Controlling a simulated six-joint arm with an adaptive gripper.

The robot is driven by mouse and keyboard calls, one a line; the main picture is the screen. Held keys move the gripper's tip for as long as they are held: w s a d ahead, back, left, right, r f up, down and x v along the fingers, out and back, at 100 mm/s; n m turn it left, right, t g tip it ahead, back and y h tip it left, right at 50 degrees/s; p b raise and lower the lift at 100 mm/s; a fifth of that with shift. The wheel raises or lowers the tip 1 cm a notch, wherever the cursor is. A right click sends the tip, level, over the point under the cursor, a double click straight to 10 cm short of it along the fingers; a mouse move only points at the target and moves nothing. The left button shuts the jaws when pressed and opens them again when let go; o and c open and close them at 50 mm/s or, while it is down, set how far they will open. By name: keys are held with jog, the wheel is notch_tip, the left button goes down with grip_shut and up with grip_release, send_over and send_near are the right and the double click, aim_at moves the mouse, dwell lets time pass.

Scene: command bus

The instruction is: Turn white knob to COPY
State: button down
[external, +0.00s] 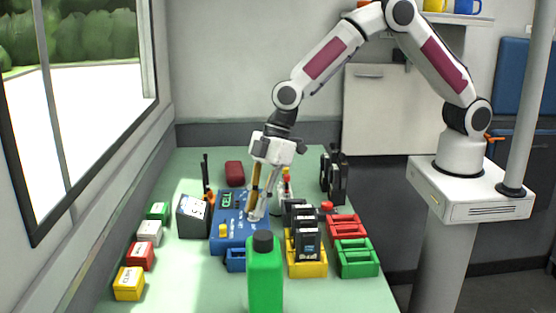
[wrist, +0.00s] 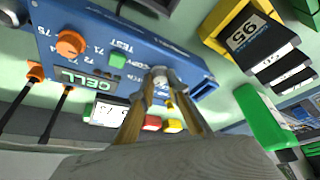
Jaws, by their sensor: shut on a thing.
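The blue panel box (external: 228,236) sits on the pale green table; its face fills the upper left of the wrist view (wrist: 185,50). My gripper (external: 254,211) points down onto it. In the wrist view my two tan fingers (wrist: 161,84) are closed around the white knob (wrist: 160,72). The fingers partly hide the knob, and I cannot read where its pointer stands. The printed words TEST and COPY are on the panel left of the knob, near a green button (wrist: 123,65). An orange knob (wrist: 71,43) is farther left.
A green bottle with a black cap (external: 264,272) stands in front of the box. Yellow (external: 307,268), red (external: 349,229) and green (external: 357,260) trays lie to the right. Several small boxes line the left edge, including a yellow one (external: 128,285). A grey device (external: 193,216) stands beside the panel.

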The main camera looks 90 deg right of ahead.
jog(key=shift+s+a+m+t+h, duration=0.1)
jog(key=shift+m+t+h, duration=0.2)
jog(key=shift+m, duration=0.7)
jog(key=shift+s+a+m+t+h, duration=0.1)
jog(key=shift+m+h, duration=0.3)
jog(key=shift+m, duration=1.2)
jog(key=shift+a+m+h, duration=0.1)
jog(key=shift+m+h, duration=0.4)
jog(key=shift+m, duration=0.6)
jog(key=shift+m+h, duration=0.3)
jog(key=shift+m, duration=0.1)
jog(key=shift+a+m+h, duration=0.15)
jog(key=shift+m+h, duration=0.25)
jog(key=shift+m, duration=0.7)
jog(key=shift+a+m+h, duration=0.1)
jog(key=shift+m+h, duration=0.3)
jog(key=shift+m, duration=0.7)
jog(key=shift+w+a+f+m+g+h, duration=0.1)
jog(key=shift+m+g+h, duration=0.2)
jog(key=shift+m, duration=0.75)
jog(key=shift+a+m+g+h, duration=0.15)
jog(key=shift+m+h, duration=0.25)
jog(key=shift+m, duration=0.65)
jog(key=shift+d, duration=0.1)
